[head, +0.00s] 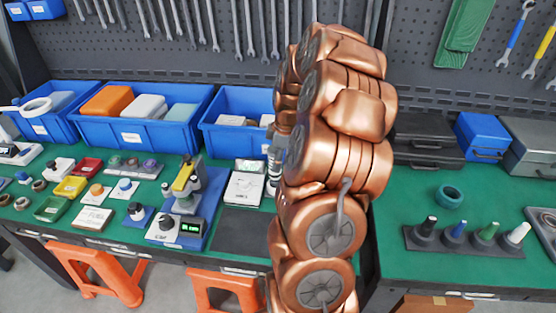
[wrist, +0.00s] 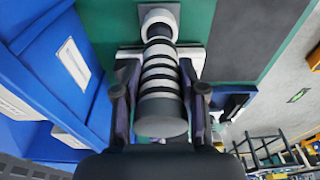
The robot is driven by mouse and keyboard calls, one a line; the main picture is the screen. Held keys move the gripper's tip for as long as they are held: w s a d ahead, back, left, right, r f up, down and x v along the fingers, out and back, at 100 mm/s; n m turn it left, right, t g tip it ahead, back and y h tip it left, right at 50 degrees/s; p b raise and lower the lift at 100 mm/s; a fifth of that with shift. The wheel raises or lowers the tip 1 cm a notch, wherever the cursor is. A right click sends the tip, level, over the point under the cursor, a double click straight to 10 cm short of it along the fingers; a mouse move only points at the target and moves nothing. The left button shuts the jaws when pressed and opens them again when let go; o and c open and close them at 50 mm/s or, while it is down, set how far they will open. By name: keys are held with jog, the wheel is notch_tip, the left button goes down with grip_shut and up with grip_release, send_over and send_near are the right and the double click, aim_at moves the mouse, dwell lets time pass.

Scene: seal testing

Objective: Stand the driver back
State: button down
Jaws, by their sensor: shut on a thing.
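My gripper (wrist: 162,88) is shut on a cylinder (wrist: 160,103) with black and light rings and a dark grey round end, seen in the wrist view. One finger is on each side of it. Its far end points at a white round piece (wrist: 159,22) over the green bench top; I cannot tell if they touch. I cannot tell for certain that this cylinder is the driver. In the head view my copper arm hides most of the gripper. A dark rack (head: 463,240) on the right holds several upright pieces with black, blue, green and white tops.
Blue bins (head: 143,132) line the back of the left bench. A yellow press (head: 186,180) on a blue base and a white plate (head: 243,188) stand left of my arm. A teal ring (head: 448,196) lies behind the rack. Orange stools (head: 95,274) stand below.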

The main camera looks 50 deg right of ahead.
jog(key=shift+f+b, duration=0.55)
jog(key=shift+b, duration=0.2)
dwell(1.7)
jog(key=c, duration=0.6)
grip_release()
jog(key=shift+r+p, duration=0.45)
jog(key=shift+r, duration=4.1)
